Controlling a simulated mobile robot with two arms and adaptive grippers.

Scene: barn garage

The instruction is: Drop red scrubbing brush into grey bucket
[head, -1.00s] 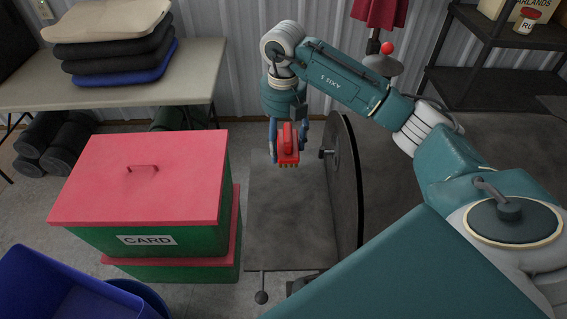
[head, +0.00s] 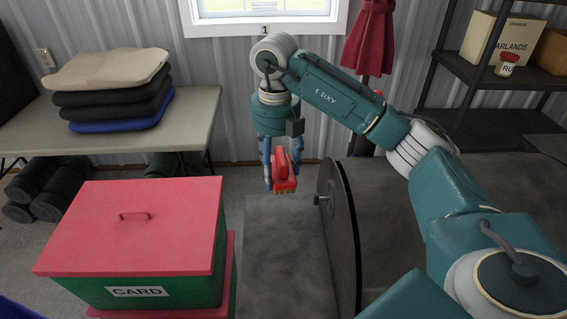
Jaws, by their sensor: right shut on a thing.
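The red scrubbing brush (head: 284,174) is in the middle of the head view, bristles pointing down. My right gripper (head: 282,160) points down and is shut on the brush, holding it above the far end of a dark grey flat surface. One blue finger shows on the left of the brush and one on the right. My left gripper is not in view. I see no grey bucket in this view.
A green box with a red lid (head: 130,228), labelled CARD, stands at left. A table (head: 190,110) behind it bears stacked cushions (head: 115,88). A dark round disc (head: 341,235) stands upright right of the brush. A black shelf (head: 480,115) stands at far right.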

